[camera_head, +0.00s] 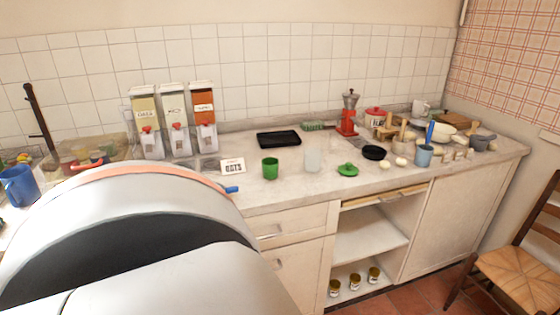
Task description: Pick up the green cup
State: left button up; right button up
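The green cup (270,168) stands upright on the light countertop (300,182), left of a pale translucent cup (312,160) and right of a small white card with dark lettering (233,167). Nothing touches the cup, and its open top faces up. A large pale link of my own arm fills the lower left of the head view. Neither of my grippers shows in this view.
A black tray (279,139) lies behind the cup. A green lid-like item (347,170), a black bowl (375,153) and a red grinder (348,116) are to the right. Three dispensers (174,118) stand at the back left. A blue-handled item (231,189) lies near the front edge.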

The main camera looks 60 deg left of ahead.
aim_at(271, 166)
jog(key=u, duration=1.75)
